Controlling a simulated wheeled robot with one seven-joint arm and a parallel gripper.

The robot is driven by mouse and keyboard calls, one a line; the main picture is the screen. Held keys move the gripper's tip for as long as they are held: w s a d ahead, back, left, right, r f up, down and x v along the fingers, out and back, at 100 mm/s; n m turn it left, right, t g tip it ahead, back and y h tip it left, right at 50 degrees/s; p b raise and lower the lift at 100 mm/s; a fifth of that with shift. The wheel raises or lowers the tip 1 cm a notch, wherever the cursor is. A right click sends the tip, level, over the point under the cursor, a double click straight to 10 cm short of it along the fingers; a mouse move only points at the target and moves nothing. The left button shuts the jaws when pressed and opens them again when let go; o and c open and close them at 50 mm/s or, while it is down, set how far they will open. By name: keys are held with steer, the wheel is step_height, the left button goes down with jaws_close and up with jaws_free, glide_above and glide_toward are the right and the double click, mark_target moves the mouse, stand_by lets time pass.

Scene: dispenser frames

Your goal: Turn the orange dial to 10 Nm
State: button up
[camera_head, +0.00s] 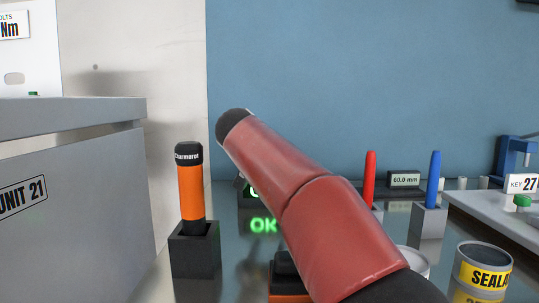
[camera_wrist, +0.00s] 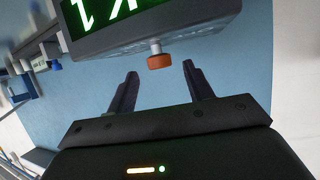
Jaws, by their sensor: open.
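A small orange dial (camera_wrist: 160,61) on a short pale stem sticks out of a grey display box (camera_wrist: 190,28) with green lit characters. No scale or Nm reading is legible on it. My gripper (camera_wrist: 160,69) is open, its two dark fingers on either side of the dial in the picture, with gaps showing on both sides. I cannot tell whether the fingertips reach its depth. In the head view my red arm hides most of the display box (camera_head: 241,187) and the dial.
An orange-handled tool (camera_head: 190,190) stands in a black block (camera_head: 194,250) at left, beside a grey cabinet (camera_head: 75,190) marked UNIT 21. Red (camera_head: 370,178) and blue (camera_head: 433,178) tools, a small display (camera_head: 404,180) and a yellow-labelled can (camera_head: 483,270) stand at right.

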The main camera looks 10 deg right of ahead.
steer(key=shift+x, duration=1.25)
steer(key=c, duration=1)
